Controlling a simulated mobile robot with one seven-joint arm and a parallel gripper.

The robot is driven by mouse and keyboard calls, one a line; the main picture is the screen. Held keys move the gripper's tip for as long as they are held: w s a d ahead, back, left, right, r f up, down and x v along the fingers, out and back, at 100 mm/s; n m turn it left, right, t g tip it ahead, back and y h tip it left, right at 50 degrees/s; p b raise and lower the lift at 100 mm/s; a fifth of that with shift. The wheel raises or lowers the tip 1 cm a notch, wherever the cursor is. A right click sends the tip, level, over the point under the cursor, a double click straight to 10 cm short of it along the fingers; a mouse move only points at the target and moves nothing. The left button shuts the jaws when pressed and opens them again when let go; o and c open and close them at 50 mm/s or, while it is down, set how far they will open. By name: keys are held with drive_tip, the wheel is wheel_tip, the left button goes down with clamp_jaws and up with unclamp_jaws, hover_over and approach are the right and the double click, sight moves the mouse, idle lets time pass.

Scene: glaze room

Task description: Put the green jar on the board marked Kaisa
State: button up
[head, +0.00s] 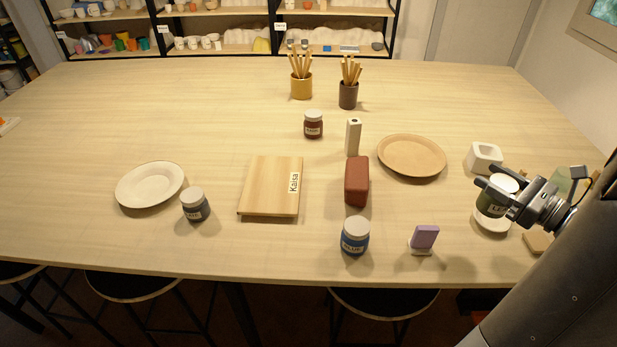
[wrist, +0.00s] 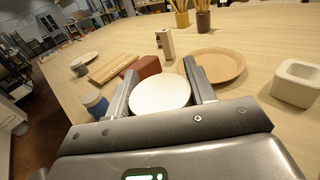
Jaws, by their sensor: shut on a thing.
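The green jar (head: 491,203), dark green with a white lid (wrist: 160,92) and a partly hidden label, is at the right of the table. My gripper (head: 489,193) is shut on it, one finger on each side; the fingers also show in the wrist view (wrist: 160,80). The wooden board (head: 265,187) marked Kaisa lies flat left of the middle, well to the left of my gripper. Nothing stands on it.
Between jar and board stand a red-brown block (head: 356,182), a blue jar (head: 355,237), a purple piece (head: 424,237) and a pale upright block (head: 353,138). A tan plate (head: 412,157) lies behind. A grey jar (head: 195,205) and white bowl (head: 150,184) are left of the board.

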drive_tip(key=w+a+n+g+y, duration=0.2)
drive_tip(key=w+a, duration=0.6)
drive_tip(key=a, duration=0.3)
drive_tip(key=n+g+y, duration=0.2)
drive_tip(key=g, duration=0.1)
hover_over(268, 179)
wheel_tip(268, 179, down, 8)
drive_tip(key=shift+f, duration=0.2)
drive_tip(key=o, duration=1.1)
drive_tip(key=shift+f, duration=0.1)
drive_tip(key=shift+o, duration=0.2)
